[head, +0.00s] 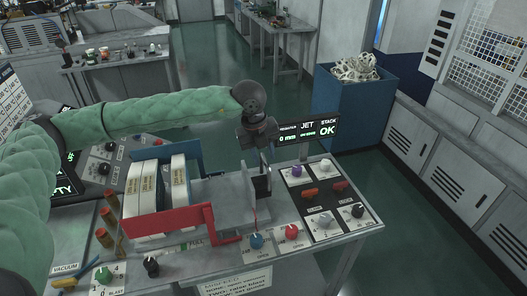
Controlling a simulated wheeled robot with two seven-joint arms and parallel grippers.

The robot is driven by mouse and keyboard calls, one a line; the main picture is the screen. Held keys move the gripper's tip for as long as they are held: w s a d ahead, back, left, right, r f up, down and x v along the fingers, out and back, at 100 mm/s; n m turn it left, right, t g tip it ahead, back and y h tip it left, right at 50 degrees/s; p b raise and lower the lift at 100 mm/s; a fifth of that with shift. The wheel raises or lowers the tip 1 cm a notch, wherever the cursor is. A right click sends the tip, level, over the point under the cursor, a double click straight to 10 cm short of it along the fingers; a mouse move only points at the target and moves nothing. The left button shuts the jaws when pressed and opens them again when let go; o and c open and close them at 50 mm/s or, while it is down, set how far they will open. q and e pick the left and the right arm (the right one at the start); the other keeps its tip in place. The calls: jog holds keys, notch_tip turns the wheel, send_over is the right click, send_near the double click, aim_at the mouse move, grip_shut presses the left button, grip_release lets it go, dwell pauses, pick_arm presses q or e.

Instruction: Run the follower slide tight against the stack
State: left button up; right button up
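The stack (178,183) is several pale labelled slabs standing upright on the machine, between a blue plate (160,160) behind and a red rail (155,223) in front. Grey metal parts (222,203) that look like the follower slide and its bed lie right of the stack. How close the follower is to the stack is unclear. My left gripper (263,168) points down at the right end of these grey parts, beside a thin dark upright piece (262,187). Its fingers are small and dark, so its opening and any grip are unclear. My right gripper is out of view.
A display (308,131) behind reads "STACK OK" and "0 mm". Knob panels (322,199) stand at the right, with blue (256,241) and red (292,231) knobs in front. Orange-brown cylinders (105,237) stand at the left. A blue bin (352,110) stands beyond.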

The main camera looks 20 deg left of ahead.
pick_arm(q)
jog(key=shift+f, duration=0.2)
grip_shut()
